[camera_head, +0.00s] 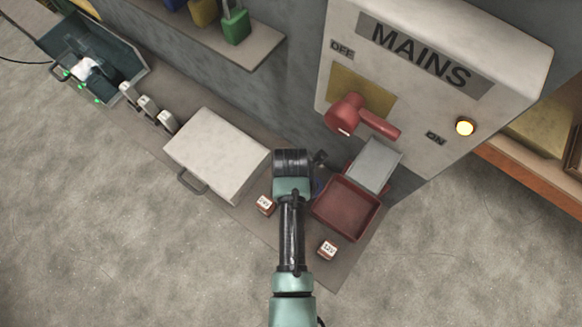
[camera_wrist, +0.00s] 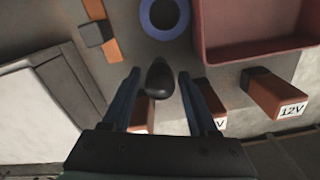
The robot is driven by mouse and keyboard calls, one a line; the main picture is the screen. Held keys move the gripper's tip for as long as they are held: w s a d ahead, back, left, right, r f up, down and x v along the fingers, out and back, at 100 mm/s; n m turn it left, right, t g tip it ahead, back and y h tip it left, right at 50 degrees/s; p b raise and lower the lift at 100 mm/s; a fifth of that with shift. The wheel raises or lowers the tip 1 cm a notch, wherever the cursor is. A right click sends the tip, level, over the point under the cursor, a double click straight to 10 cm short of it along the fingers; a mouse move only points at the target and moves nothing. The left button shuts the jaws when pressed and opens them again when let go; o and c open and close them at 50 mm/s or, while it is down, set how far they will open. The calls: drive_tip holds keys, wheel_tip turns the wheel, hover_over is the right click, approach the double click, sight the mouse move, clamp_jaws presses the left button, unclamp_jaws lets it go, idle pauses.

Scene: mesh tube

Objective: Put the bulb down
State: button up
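In the wrist view a dark, smooth, egg-shaped thing (camera_wrist: 160,78), which I take for the bulb, lies between the two fingertips of my gripper (camera_wrist: 160,74). The fingers are spread, with a narrow gap visible on each side of it. Whether it rests on the surface below I cannot tell. In the head view my gripper (camera_head: 316,163) is over the bench, just left of the red tray; the bulb is hidden there. A blue ring (camera_wrist: 165,30) lies just beyond the bulb.
The red tray (camera_head: 345,208) is to the right, also in the wrist view (camera_wrist: 215,50). A block marked 12V (camera_head: 327,248) and another labelled block (camera_head: 265,204) stand nearby. A white box (camera_head: 218,150) is left. The mains box (camera_head: 430,80) with its red lever (camera_head: 365,118) rises behind.

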clamp_jaws()
wheel_tip(320, 180, up, 10)
drive_tip(key=shift+r, duration=0.1)
drive_tip(key=m, duration=0.5)
drive_tip(key=shift+w+r+m, duration=0.2)
drive_tip(key=shift+m, duration=0.2)
drive_tip(key=m, duration=0.7)
drive_tip(key=shift+w+r, duration=0.25)
drive_tip(key=shift+r, duration=0.05)
drive_tip(key=m, duration=0.5)
drive_tip(key=shift+w+r, duration=0.15)
drive_tip(key=shift+r, duration=0.05)
drive_tip(key=m, duration=0.7)
drive_tip(key=shift+w+r, duration=0.25)
drive_tip(key=shift+r, duration=0.05)
